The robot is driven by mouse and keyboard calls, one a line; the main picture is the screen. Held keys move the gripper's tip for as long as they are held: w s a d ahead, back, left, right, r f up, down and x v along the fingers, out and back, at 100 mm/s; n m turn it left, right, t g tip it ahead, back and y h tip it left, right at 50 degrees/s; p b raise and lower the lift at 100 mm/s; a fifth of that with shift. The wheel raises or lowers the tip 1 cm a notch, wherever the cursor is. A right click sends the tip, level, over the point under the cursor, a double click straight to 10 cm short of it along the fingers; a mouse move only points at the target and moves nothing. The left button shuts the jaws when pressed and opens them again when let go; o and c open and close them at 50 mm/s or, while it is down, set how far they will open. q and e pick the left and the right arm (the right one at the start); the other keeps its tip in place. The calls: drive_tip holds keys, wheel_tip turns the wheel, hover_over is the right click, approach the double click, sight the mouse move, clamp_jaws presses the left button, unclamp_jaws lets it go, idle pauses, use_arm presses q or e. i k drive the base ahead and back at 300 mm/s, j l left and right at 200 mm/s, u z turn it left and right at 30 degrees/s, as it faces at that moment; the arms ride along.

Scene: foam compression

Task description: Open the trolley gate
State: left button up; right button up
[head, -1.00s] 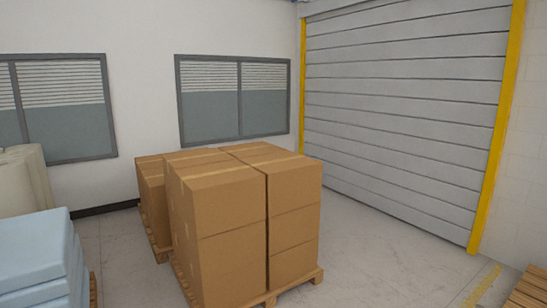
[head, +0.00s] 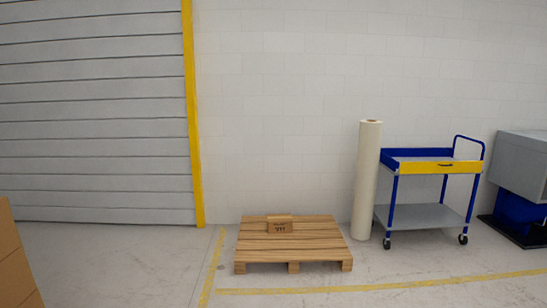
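A blue trolley (head: 389,200) with a grey lower shelf stands against the white wall at the right of the head view. A yellow panel with a dark handle, which looks like the trolley gate (head: 438,167), closes the front of its top tray and is upright. A blue push handle rises at the trolley's right end. Neither of my grippers is in view.
A tall cream roll (head: 366,180) stands just left of the trolley. A wooden pallet (head: 290,255) with a small box (head: 279,225) lies on the floor. A grey and blue machine (head: 522,180) stands at the right. Stacked cartons (head: 14,262) show at the left edge. The foreground floor is clear.

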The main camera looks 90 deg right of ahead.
sight(428, 166)
drive_tip(key=z, duration=3.85)
drive_tip(key=i+z, duration=0.25)
drive_tip(key=i, duration=4.5)
